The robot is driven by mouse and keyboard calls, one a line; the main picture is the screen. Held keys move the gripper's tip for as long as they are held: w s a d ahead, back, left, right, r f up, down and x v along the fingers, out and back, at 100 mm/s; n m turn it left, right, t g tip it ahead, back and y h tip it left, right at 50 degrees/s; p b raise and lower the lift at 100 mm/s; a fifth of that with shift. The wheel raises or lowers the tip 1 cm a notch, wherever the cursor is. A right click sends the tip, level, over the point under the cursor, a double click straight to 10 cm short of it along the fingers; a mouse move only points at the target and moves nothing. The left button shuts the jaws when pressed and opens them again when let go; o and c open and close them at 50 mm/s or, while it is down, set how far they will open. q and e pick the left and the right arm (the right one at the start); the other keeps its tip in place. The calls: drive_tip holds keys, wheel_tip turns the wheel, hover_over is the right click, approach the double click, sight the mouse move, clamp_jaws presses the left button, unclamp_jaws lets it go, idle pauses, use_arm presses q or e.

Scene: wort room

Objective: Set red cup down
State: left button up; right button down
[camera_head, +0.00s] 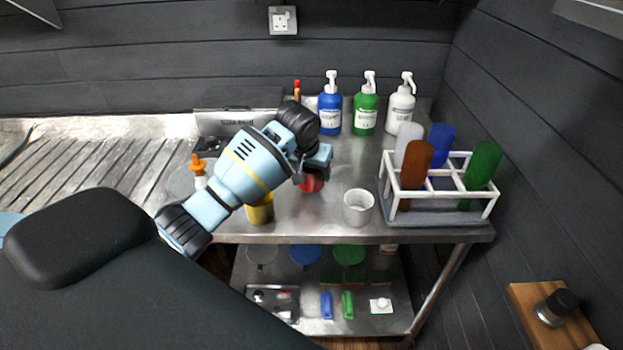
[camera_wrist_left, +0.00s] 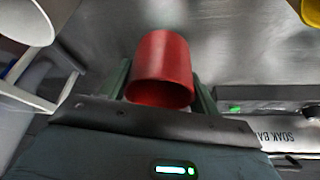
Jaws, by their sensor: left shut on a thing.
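The red cup (camera_wrist_left: 165,68) sits between the two fingers of my left gripper in the left wrist view, with its mouth edge facing the camera. In the head view only part of the red cup (camera_head: 312,183) shows beneath my left gripper (camera_head: 313,172). My left gripper is shut on it, over the steel table (camera_head: 290,212). I cannot tell whether the cup's base touches the table. My right gripper is not in view.
A white cup (camera_head: 358,207) stands right of the red cup, and a yellow cup (camera_head: 261,210) stands left, partly behind my arm. A rack (camera_head: 437,218) with coloured bottles is at right. Pump bottles (camera_head: 365,114) line the back. Bare steel lies between the cups.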

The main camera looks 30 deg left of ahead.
sight(312, 180)
use_arm(q)
drive_tip(key=shift+f, duration=1.4)
drive_tip(key=shift+f, duration=0.15)
drive_tip(key=o, duration=1)
drive_tip(key=v, duration=1.2)
